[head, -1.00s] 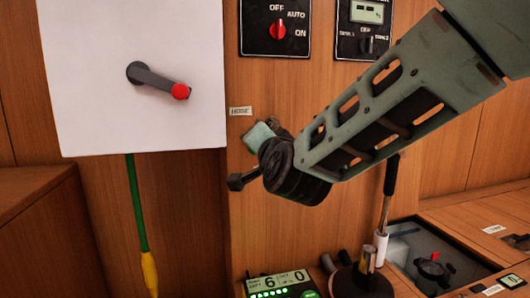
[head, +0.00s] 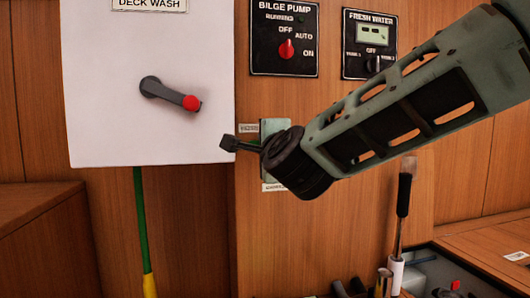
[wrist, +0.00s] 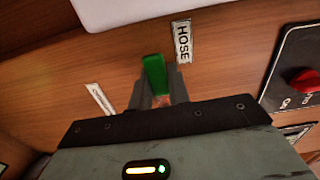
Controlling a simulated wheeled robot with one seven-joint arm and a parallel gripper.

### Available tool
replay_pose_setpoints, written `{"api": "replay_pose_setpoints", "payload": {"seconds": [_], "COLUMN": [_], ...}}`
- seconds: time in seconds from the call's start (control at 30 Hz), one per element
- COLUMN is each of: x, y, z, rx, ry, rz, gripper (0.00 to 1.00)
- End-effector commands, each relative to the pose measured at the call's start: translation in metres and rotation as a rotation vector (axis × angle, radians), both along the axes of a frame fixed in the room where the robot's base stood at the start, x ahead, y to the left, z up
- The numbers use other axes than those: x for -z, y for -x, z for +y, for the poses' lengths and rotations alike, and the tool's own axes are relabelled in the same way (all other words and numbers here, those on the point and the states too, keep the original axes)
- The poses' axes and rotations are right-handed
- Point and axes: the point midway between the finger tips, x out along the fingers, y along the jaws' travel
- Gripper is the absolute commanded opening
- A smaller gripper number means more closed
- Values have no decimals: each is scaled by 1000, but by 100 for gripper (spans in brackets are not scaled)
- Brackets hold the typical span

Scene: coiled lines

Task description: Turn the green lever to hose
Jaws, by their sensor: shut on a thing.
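The green lever (wrist: 154,72) stands between the two fingers of my gripper (wrist: 157,88) in the wrist view. The fingers are closed on its sides, and its green end sticks out beyond them. The HOSE label (wrist: 182,42) is just right of the lever's end there.
A second label (wrist: 98,98) lies left of the lever in the wrist view. A white DECK WASH panel (head: 110,110) with a red-tipped handle (head: 172,94) hangs close left of my wrist. Bilge pump (head: 284,40) and fresh water (head: 370,45) panels are above.

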Motion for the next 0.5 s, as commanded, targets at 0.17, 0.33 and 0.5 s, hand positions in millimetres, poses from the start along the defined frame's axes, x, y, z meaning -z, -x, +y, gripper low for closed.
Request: {"api": "replay_pose_setpoints", "payload": {"seconds": [0.17,0.33,0.5], "x": [-1,-1,-1], "y": [0,0,0], "z": [-1,-1,-1], "rx": [2,2,2], "ry": [-28,-34,-33], "rz": [9,11,11], "gripper": [0,0,0]}}
